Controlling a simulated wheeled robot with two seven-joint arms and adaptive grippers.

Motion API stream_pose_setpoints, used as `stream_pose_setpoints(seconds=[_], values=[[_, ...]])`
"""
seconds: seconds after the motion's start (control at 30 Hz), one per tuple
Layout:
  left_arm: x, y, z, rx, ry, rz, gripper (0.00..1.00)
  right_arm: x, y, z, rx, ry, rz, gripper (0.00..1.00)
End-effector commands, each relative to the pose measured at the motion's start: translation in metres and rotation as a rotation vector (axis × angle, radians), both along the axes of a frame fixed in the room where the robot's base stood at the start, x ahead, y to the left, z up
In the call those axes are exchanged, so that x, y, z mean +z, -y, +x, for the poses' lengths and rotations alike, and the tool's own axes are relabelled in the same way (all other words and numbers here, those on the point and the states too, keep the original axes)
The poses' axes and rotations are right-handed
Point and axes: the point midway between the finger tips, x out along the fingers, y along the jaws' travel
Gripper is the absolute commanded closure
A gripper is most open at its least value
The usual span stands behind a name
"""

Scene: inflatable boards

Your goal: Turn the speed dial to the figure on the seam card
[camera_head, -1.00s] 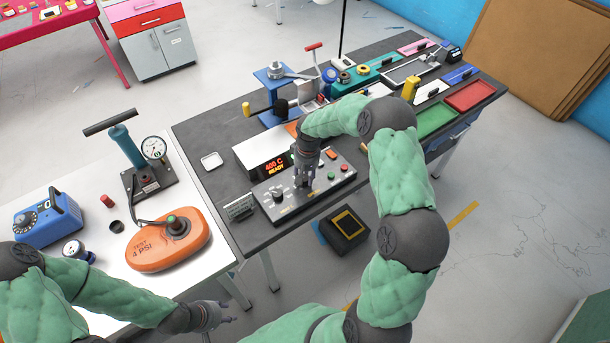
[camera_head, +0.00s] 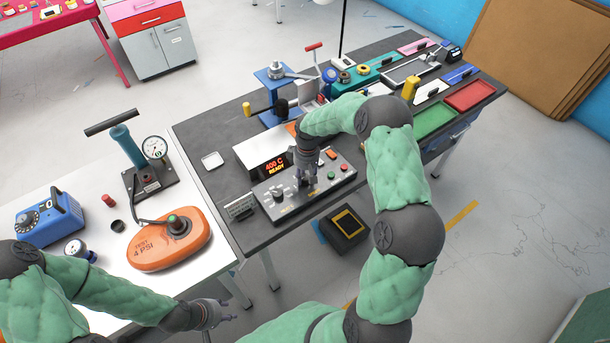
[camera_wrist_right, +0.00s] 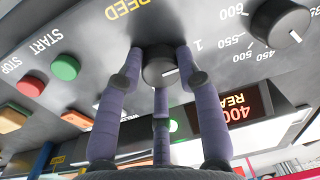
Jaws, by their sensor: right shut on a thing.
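The speed dial (camera_wrist_right: 158,66) is a dark round knob under the printed word SPEED, with a white mark on its lower right side and a figure 1 printed nearby. My right gripper (camera_head: 307,184) is shut on it; in the right wrist view its purple fingers (camera_wrist_right: 160,80) close around the knob. In the head view the fingers hide the dial. A small standing card (camera_head: 240,207), probably the seam card, is at the left end of the control panel (camera_head: 327,183); its print is too small to read. My left gripper (camera_head: 218,312) is empty, its fingertips apart, beyond the white table's front edge.
A second dial (camera_wrist_right: 281,24) with figures 450 to 600 is close to the right gripper. Green (camera_wrist_right: 65,68) and red (camera_wrist_right: 30,86) buttons are on its other side. The display (camera_head: 272,165) reads 400 C READY. An orange inflatable (camera_head: 168,240) lies on the white table.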

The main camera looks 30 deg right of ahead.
Motion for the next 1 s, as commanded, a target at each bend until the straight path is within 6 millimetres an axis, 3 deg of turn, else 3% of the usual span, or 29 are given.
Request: stream_pose_setpoints(seconds=[0.27, 0.3, 0.37, 0.77, 1.0], values=[[0.0, 0.0, 0.0, 0.0, 0.0, 0.0, 0.6, 0.0, 0.0, 0.0, 0.002, 0.0, 0.0, 0.97], [0.0, 0.0, 0.0, 0.0, 0.0, 0.0, 0.6, 0.0, 0.0, 0.0, 0.002, 0.0, 0.0, 0.55], [0.0, 0.0, 0.0, 0.0, 0.0, 0.0, 0.6, 0.0, 0.0, 0.0, 0.002, 0.0, 0.0, 0.4], [0.0, 0.0, 0.0, 0.0, 0.0, 0.0, 0.6, 0.004, 0.0, 0.0, 0.0, 0.001, -0.001, 0.4], [0.0, 0.0, 0.0, 0.0, 0.0, 0.0, 0.6, 0.038, 0.003, 0.002, -0.001, 0.005, -0.001, 0.4]])
